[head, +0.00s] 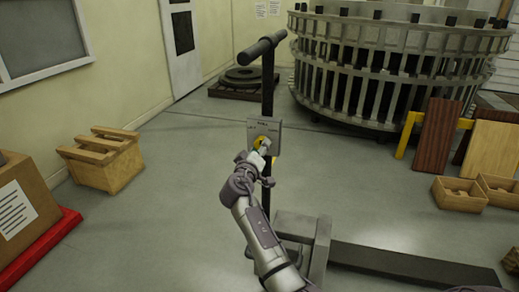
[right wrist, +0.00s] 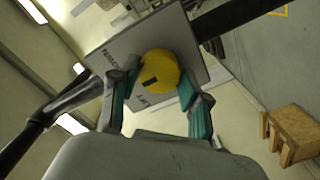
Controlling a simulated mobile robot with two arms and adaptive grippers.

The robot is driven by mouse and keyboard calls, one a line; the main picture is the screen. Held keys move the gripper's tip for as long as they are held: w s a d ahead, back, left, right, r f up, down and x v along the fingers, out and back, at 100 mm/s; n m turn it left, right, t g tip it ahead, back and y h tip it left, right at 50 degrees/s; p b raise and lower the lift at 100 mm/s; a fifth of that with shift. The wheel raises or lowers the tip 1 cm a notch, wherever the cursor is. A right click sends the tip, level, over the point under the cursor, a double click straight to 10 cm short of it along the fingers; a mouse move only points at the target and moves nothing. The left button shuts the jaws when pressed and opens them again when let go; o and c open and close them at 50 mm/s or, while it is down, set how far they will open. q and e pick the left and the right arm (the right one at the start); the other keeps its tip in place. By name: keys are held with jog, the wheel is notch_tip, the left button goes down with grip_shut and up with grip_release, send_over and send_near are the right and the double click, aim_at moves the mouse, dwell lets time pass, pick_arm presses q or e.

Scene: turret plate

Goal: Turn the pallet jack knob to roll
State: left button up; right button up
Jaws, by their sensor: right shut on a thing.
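The pallet jack has a tall black handle post with a T-shaped grip (head: 262,45) at its top. A grey plate (head: 265,130) with small lettering is fixed on the post. The round yellow knob sits on this plate; it shows best in the right wrist view (right wrist: 160,67), with a dark mark on its lower left part, on the side towards the lettering that seems to read LIFT. My right gripper (right wrist: 158,82) is shut on the knob, one teal-padded finger on each side. In the head view, my right gripper (head: 263,147) partly hides the knob. My left gripper is out of view.
A dark fork (head: 400,262) of the jack runs right along the floor. A wooden crate (head: 105,162) and a carton (head: 25,205) on a red base stand left. A large metal ring structure (head: 390,65) stands behind; boards (head: 437,135) and small boxes (head: 459,192) are right.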

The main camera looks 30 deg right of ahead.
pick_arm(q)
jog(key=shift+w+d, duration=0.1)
pick_arm(e)
jog(key=shift+r, duration=0.15)
jog(key=o, duration=1.1)
jog(key=shift+c, duration=0.2)
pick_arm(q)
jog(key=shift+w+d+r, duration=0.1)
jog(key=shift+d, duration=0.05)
pick_arm(e)
jog(key=shift+o, duration=0.4)
jog(key=v, duration=1.2)
jog(key=shift+f, duration=0.25)
